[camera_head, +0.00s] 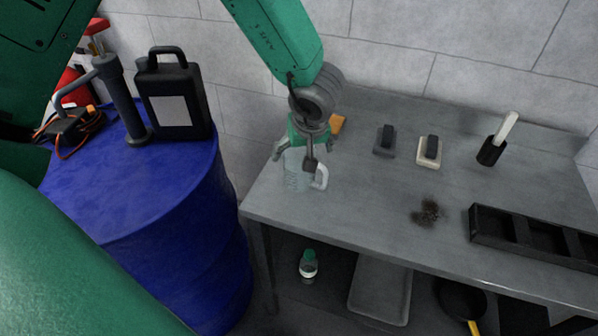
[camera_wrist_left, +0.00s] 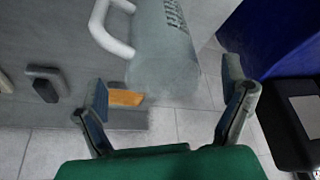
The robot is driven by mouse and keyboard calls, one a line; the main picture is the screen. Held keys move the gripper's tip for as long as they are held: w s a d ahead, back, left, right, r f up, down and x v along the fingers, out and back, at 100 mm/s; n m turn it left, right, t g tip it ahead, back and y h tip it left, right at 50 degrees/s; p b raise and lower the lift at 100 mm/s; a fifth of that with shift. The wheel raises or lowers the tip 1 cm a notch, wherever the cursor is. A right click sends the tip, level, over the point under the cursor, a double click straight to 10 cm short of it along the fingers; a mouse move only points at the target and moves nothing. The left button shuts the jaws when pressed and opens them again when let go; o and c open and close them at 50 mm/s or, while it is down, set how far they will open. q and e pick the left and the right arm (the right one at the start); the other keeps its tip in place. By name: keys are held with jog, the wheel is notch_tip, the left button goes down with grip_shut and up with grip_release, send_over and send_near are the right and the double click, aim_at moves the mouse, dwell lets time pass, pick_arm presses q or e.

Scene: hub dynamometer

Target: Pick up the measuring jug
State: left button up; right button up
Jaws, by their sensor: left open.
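The measuring jug (camera_head: 298,178) is clear and see-through, with a white handle and dark scale marks. It is at the left end of the grey workbench (camera_head: 370,206) in the head view. It also shows in the left wrist view (camera_wrist_left: 165,45), its handle to the left. My left gripper (camera_head: 294,158) is open at the jug, coming from above and behind. In the left wrist view its fingers (camera_wrist_left: 166,82) are spread to either side of the jug's near end; I cannot tell whether they touch it. My right gripper is not in view.
An orange block (camera_head: 337,124) lies behind the jug. A blue drum (camera_head: 150,190) bearing a black canister (camera_head: 175,95) stands left of the bench. Farther right are two small blocks, a brush (camera_head: 497,140), a dark stain and a black tray (camera_head: 535,238). The bench's front middle is clear.

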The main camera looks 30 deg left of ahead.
aim_at(300, 157)
pick_arm(q)
jog(key=x, duration=0.4)
jog(key=shift+a+b, duration=0.1)
jog(key=shift+b, duration=0.2)
jog(key=shift+s, duration=0.1)
jog(key=c, duration=1.2)
jog(key=shift+r, duration=0.15)
